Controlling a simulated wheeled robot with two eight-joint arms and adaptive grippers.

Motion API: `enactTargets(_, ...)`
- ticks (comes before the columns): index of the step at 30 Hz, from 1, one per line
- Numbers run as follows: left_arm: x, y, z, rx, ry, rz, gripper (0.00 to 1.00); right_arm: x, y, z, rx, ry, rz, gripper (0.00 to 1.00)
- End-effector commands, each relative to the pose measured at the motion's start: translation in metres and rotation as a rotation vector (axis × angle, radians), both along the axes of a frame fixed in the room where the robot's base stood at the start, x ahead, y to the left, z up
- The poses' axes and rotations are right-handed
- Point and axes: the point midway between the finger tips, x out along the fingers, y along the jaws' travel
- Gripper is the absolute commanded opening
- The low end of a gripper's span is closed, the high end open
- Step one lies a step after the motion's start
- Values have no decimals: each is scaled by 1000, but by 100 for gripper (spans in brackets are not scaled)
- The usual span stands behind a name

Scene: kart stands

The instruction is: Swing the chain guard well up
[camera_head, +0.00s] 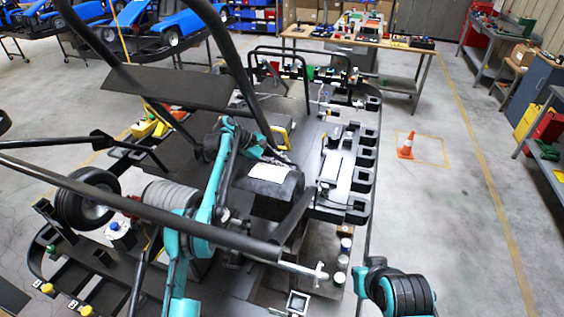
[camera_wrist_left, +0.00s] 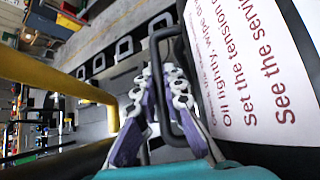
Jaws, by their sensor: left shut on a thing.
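The chain guard (camera_head: 286,189) is a black rounded cover with a white label, in the middle of the kart in the head view. In the left wrist view its printed label (camera_wrist_left: 250,60) fills the upper right, close to the camera. My left gripper (camera_head: 277,157) is at the guard's far edge. In the left wrist view the purple-and-grey fingers of my left gripper (camera_wrist_left: 162,108) are shut on the guard's black loop handle (camera_wrist_left: 157,60). Part of my right arm shows at the bottom right of the head view; its gripper is not seen.
Black kart frame tubes (camera_head: 225,238) cross in front of my left arm. A black tray rail (camera_head: 365,160) runs along the kart's right side. A yellow bar (camera_wrist_left: 50,78) is close in the left wrist view. An orange cone (camera_head: 406,146) stands on open floor at right.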

Motion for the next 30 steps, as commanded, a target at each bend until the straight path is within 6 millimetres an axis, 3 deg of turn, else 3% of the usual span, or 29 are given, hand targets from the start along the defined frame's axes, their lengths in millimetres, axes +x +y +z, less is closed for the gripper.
enactTargets(1, 0, 0, -1, 2, 1, -1, 0, 0, 0, 0, 0, 0, 0, 0)
enactTargets(3, 0, 0, -1, 2, 0, -2, 19, 0, 0, 0, 0, 0, 0, 0)
enactTargets(14, 0, 3, 2, 1, 0, 0, 19, 0, 0, 0, 0, 0, 0, 0)
enactTargets(30, -6, 80, 65, 1, 0, 0, 19, 0, 0, 0, 0, 0, 0, 0)
